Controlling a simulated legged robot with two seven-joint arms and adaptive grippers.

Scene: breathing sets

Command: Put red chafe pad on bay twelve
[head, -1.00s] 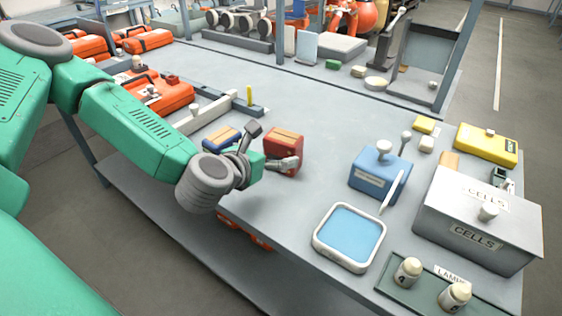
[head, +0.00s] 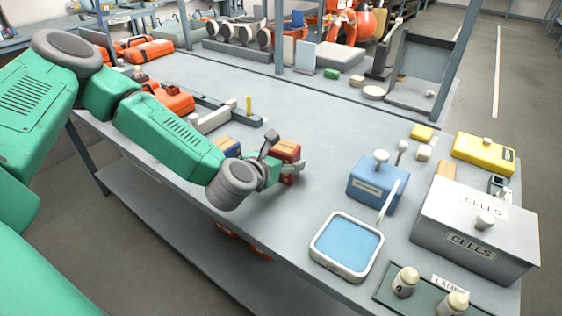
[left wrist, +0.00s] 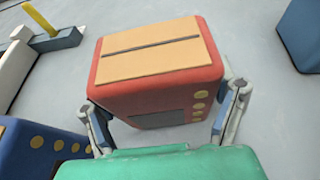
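The red chafe pad (head: 288,151) is a red block with a tan, slotted top, standing on the grey table. It fills the middle of the left wrist view (left wrist: 160,85), where gold dots show on its near face. My left gripper (head: 284,158) is open, with one finger on each side of the pad's near end. In the left wrist view a small gap shows between the right finger and the pad's lower side; contact at the left finger is unclear. My right gripper is out of view. No label reading bay twelve can be made out.
A blue block with a tan top (head: 232,147) stands close left of the pad. A blue box (head: 376,187), a blue-topped tray (head: 346,246) and a grey CELLS case (head: 474,232) stand to the right. Bare table lies right of the pad.

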